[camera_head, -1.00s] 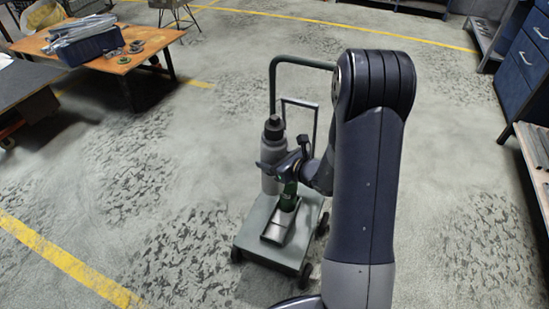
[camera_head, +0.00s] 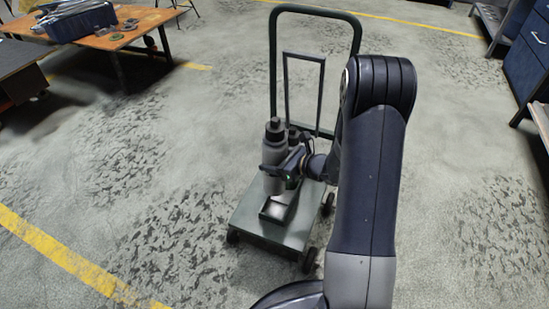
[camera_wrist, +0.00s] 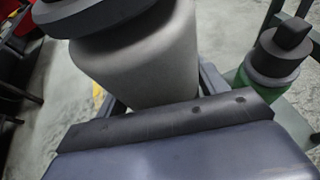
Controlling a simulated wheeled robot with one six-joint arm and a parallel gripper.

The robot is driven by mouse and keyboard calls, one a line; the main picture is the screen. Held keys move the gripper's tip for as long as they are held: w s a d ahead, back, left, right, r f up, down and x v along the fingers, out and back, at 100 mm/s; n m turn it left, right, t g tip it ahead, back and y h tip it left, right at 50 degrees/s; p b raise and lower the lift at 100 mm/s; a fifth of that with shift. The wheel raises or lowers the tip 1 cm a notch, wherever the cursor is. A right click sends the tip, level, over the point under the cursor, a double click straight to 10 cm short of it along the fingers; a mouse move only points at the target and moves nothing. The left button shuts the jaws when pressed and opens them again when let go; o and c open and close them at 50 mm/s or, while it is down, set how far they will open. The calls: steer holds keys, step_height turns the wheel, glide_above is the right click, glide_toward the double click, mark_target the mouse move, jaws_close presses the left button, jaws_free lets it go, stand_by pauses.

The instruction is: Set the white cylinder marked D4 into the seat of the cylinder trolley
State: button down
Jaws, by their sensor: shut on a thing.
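The green-grey cylinder trolley (camera_head: 250,221) stands in the middle of the head view, with a tall dark handle at its back. My gripper (camera_head: 287,168) is over its deck, shut on a pale grey-white cylinder (camera_head: 273,156) with a dark cap. The held cylinder fills the top middle of the wrist view (camera_wrist: 145,58). A green cylinder (camera_wrist: 247,82) with a dark cap is at its right there. I cannot read a D4 mark, or tell whether the held cylinder's base touches the deck.
An orange table (camera_head: 135,34) with a blue bin (camera_head: 75,22) and small round parts stands at the back left. A dark table edge (camera_head: 20,62) is at the left. Blue drawers (camera_head: 530,50) stand at the right. The floor around the trolley is clear, with yellow lines.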

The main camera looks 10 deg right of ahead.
mark_target(276, 179)
steer(key=shift+n+g, duration=0.3)
steer(key=shift+d+f+b, duration=0.15)
steer(key=shift+f+b, duration=1.6)
steer(key=shift+f, duration=0.9)
steer(key=shift+f+b, duration=1.55)
steer(key=shift+f, duration=0.6)
steer(key=shift+r, duration=0.2)
steer(key=shift+f, duration=0.15)
